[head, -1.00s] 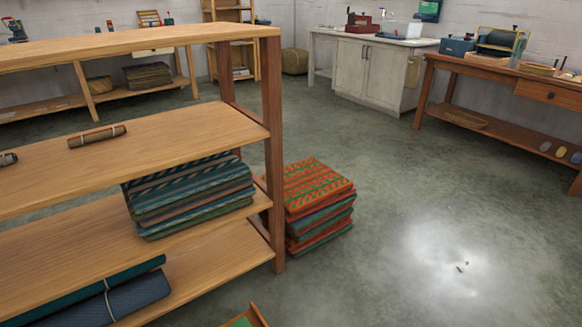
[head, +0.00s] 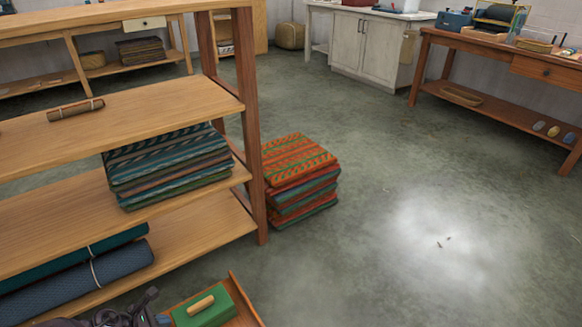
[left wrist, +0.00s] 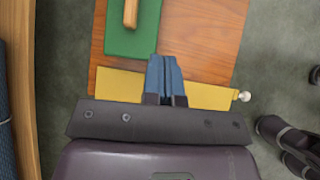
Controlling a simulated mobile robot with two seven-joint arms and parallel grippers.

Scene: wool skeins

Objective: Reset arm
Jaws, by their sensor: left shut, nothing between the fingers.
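My left gripper (head: 161,319) shows partly at the bottom edge of the head view, beside a wooden surface (head: 238,290) that holds a green block with a wooden handle (head: 207,310). In the left wrist view its blue fingers (left wrist: 165,75) are together with nothing between them. They lie over a yellow strip (left wrist: 212,94) and the wooden surface, just below the green block (left wrist: 131,38) in the picture. I cannot tell whether they touch anything. My right gripper is not seen in the head view.
A wooden shelf (head: 205,220) with folded textiles (head: 170,165) and rolls stands on the left. A stack of patterned textiles (head: 298,178) is on the floor beside it. A workbench (head: 470,45) and a white cabinet (head: 365,50) stand behind.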

